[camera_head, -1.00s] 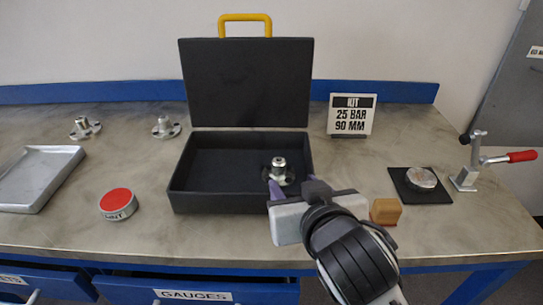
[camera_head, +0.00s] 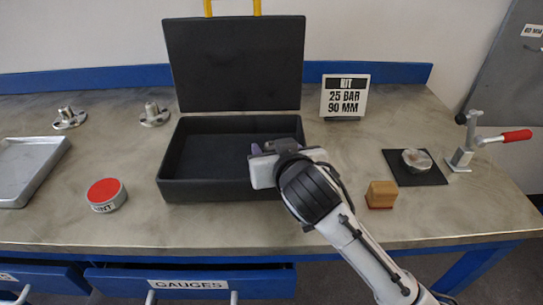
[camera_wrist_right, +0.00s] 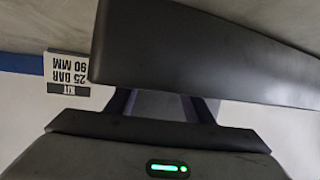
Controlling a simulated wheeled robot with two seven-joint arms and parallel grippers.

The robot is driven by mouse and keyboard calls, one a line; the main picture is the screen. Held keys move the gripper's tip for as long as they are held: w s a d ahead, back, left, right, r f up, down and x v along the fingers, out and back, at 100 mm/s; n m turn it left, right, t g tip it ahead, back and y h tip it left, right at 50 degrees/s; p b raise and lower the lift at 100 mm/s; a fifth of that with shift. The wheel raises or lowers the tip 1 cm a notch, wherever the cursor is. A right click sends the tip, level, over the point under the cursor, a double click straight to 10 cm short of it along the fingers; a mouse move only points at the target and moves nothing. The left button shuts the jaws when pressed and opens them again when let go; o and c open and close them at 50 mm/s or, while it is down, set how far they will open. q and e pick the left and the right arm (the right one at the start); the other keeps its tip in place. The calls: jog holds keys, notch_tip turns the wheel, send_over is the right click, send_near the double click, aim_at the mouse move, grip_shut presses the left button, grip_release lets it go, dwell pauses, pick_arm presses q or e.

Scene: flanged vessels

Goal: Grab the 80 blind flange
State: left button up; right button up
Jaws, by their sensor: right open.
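No flange in view carries a readable size, so I cannot tell which one is the 80 blind flange. Two metal flanges with raised necks stand at the back left, an outer one (camera_head: 69,119) and an inner one (camera_head: 154,116). My right gripper (camera_head: 275,147) is open at the right side of the open black case (camera_head: 205,190). My arm hides the flange seen there earlier. The wrist view shows the fingers (camera_wrist_right: 160,105) against a dark panel. My left gripper is out of view.
A toggle clamp with a red handle (camera_head: 517,136) stands far right. A wooden block (camera_head: 381,194) is right of my arm. A kit sign (camera_head: 344,97) stands behind. A red-topped round tin (camera_head: 106,195) and metal tray (camera_head: 30,170) are left. The front left tabletop is clear.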

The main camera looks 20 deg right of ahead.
grip_shut()
jog(key=shift+r, duration=0.25)
